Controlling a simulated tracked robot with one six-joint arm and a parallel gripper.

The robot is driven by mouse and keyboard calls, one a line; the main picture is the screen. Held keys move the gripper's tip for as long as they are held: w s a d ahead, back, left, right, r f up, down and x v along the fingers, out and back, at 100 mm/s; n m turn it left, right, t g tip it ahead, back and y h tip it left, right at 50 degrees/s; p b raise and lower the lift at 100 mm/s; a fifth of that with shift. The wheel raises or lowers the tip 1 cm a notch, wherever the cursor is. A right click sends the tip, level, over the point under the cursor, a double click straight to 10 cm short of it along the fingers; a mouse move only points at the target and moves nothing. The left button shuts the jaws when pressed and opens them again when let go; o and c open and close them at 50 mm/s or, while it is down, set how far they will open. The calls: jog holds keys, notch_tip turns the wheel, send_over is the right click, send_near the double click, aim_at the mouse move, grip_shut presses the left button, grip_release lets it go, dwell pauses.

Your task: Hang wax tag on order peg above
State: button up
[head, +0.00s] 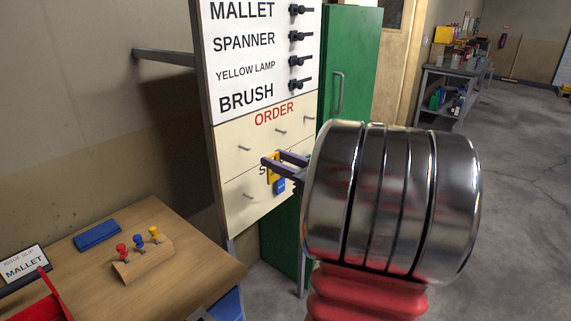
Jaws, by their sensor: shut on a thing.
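My gripper (277,161) reaches left to the cream lower part of the board, its two fingers closed on a small yellow tag (272,171). A blue tag (279,187) with a pale mark shows just below it, close to the board; I cannot tell whether the two touch. No wax lettering is legible on either tag. The red word ORDER (274,114) heads the cream part. Under it are an upper left peg (244,148), a middle peg (280,131) and a right peg (309,118). A lower peg (247,196) is bare. A word starting with S is mostly hidden by the gripper.
A white list panel (260,50) with black knobs is above. A wooden bench (190,263) at lower left holds a block with red, blue and yellow stamps (143,262), a blue pad (97,235) and a MALLET slip (24,266). A green cabinet (349,60) stands behind the board.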

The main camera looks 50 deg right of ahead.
aim_at(249, 149)
jog(key=shift+w, duration=0.65)
jog(key=shift+w, duration=0.3)
jog(key=shift+w, duration=0.35)
jog(key=shift+w, duration=0.35)
jog(key=shift+w+a, duration=0.1)
jog(key=shift+w, duration=0.25)
jog(key=shift+w, duration=0.35)
jog(key=shift+w, duration=0.7)
jog(key=shift+w, duration=0.8)
dwell(0.5)
jog(key=shift+w+f, duration=0.15)
jog(key=shift+w, duration=0.7)
jog(key=shift+w+f, duration=0.1)
jog(key=shift+w, duration=0.75)
dwell(2.0)
